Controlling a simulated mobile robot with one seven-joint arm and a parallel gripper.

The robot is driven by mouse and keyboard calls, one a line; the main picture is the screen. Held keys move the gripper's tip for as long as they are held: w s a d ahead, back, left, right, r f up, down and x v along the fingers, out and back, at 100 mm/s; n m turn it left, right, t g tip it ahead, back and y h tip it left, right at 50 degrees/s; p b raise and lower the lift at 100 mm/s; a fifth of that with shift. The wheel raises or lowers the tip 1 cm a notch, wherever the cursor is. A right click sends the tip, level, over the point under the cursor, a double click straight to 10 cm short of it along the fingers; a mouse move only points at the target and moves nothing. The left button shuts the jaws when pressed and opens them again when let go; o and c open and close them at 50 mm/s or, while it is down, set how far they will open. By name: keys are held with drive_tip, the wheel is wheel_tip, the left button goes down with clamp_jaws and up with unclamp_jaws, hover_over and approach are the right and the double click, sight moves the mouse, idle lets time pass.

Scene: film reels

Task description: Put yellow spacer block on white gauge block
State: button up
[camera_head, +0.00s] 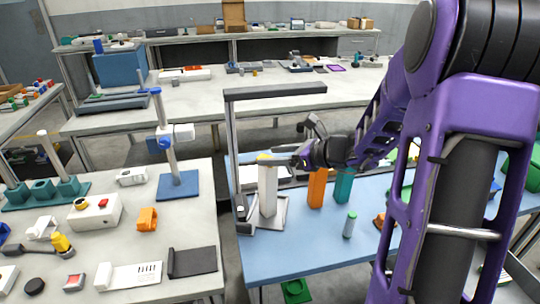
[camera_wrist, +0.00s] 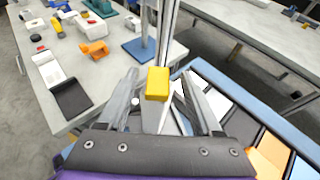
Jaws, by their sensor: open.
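The yellow spacer block (camera_head: 264,157) sits on top of the tall, upright white gauge block (camera_head: 267,190). In the wrist view the yellow spacer block (camera_wrist: 158,84) shows between the two fingers, with part of the white gauge block (camera_wrist: 151,120) below it. My gripper (camera_head: 275,160) reaches in from the right at the height of the yellow block. In the wrist view my gripper (camera_wrist: 159,76) is open, with a finger on each side of the yellow block and visible gaps. The underside contact of the yellow block is hard to make out.
A dark frame with an overhead bar (camera_head: 276,91) stands close by the white block. An orange block (camera_head: 317,188) and a teal block (camera_head: 343,185) stand to the right on the blue table (camera_head: 290,252). A green-capped cylinder (camera_head: 350,225) stands in front.

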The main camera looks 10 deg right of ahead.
drive_tip(key=p+v, duration=0.1)
drive_tip(key=v, duration=0.9)
drive_tip(key=shift+s+d+r, duration=0.15)
drive_tip(key=shift+s+d, duration=0.05)
drive_tip(key=shift+s, duration=0.05)
